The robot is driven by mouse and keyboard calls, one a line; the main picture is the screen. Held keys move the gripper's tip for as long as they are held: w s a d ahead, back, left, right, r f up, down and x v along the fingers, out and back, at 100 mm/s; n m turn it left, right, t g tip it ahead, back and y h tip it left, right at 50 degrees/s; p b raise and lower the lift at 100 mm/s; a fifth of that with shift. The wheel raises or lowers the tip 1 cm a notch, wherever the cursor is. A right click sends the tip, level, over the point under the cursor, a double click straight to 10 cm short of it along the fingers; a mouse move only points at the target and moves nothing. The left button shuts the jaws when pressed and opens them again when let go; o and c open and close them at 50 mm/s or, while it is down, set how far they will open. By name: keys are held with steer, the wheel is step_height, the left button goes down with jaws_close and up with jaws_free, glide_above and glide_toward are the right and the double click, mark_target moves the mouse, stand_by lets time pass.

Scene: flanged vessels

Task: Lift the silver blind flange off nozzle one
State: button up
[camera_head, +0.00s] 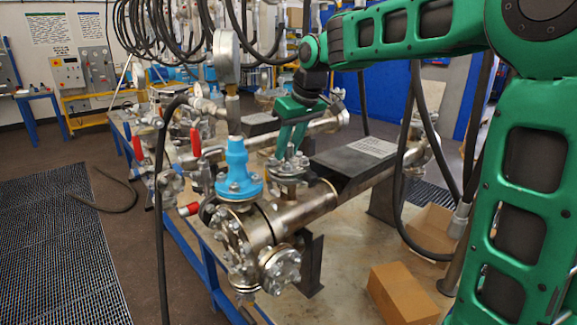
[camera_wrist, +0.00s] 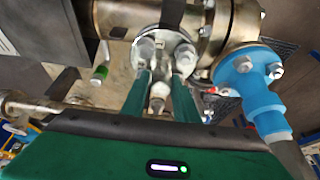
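The silver blind flange (camera_head: 288,170) sits on top of a short nozzle of the steel horizontal vessel (camera_head: 305,207), just right of a blue fitting. Bolts show around its rim. My gripper (camera_head: 291,151) points down over it, with its two green fingers apart and their tips at the flange. In the wrist view the flange (camera_wrist: 163,47) lies just beyond the fingertips of my gripper (camera_wrist: 162,76), with bolt heads near both tips. I cannot tell whether the fingers press on any part of it. The contact is partly hidden by the fingers.
The blue fitting (camera_head: 238,170) with a pressure gauge (camera_head: 226,58) stands close left of the flange; it also shows in the wrist view (camera_wrist: 255,88). A dark box (camera_head: 355,165) is close right. A cardboard box (camera_head: 403,293) lies on the table. Black hoses hang around.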

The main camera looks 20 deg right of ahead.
steer(key=shift+c, duration=0.3)
steer(key=shift+f, duration=0.1)
jaws_close()
